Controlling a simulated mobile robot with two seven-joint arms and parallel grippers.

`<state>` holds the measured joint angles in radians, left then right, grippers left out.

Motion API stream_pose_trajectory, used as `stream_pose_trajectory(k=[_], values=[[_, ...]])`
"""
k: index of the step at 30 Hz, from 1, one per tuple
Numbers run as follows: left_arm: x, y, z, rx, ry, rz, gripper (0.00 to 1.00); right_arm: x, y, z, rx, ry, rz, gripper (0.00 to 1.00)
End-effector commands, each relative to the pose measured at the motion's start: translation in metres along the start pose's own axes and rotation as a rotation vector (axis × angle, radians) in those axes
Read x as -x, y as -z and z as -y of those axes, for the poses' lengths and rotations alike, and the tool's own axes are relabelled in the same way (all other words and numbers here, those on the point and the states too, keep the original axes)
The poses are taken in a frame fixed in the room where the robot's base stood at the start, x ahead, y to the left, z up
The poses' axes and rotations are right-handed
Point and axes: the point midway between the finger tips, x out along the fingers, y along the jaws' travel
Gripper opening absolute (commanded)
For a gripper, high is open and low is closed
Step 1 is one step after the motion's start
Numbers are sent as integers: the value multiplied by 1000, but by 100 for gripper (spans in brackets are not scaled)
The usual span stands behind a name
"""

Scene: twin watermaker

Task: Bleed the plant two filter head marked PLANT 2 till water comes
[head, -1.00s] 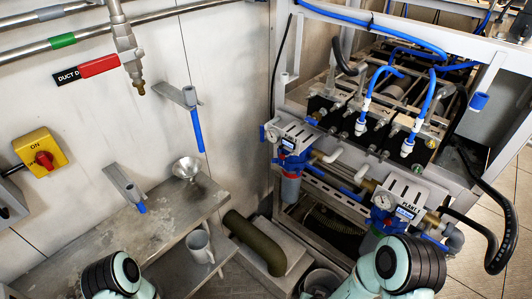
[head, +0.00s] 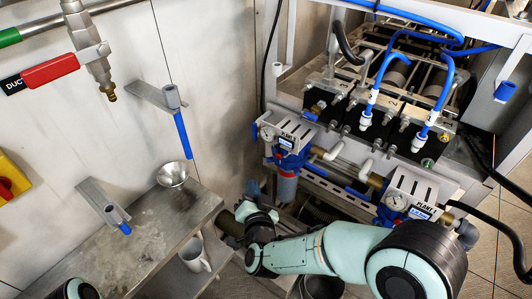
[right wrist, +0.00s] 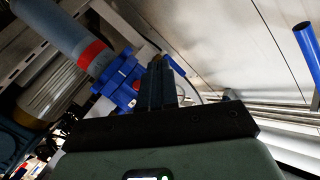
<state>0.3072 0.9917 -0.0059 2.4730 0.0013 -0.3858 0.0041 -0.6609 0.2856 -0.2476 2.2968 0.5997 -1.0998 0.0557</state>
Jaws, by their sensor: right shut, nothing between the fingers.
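One filter head (head: 292,158) is blue, under a grey bracket plate with PLANT lettering and a round gauge; its number is too small to read surely. A grey-blue bowl (head: 286,187) hangs below it. A similar filter head (head: 391,215) with a PLANT plate stands to the right, partly hidden by my right arm. My right gripper (head: 254,187) is shut and empty, just left of the left filter's bowl. In the right wrist view, the shut fingers (right wrist: 161,80) point towards a blue filter head (right wrist: 122,88), apparently apart from it. My left gripper is out of view.
A steel shelf (head: 140,235) with a funnel (head: 173,174) stands left, with a mug (head: 194,255) below. The pump frame with blue hoses (head: 441,80) stands behind the filters. A dark bucket (head: 322,287) is below my arm.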

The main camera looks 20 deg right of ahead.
Motion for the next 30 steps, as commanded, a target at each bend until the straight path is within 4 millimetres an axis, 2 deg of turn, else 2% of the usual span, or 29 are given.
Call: stream_pose_trajectory(k=[16,30], values=[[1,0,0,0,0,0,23,-2,8,1,-12,4,-16,0],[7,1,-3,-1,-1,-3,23,-44,39,-30,-13,3,-17,0]])
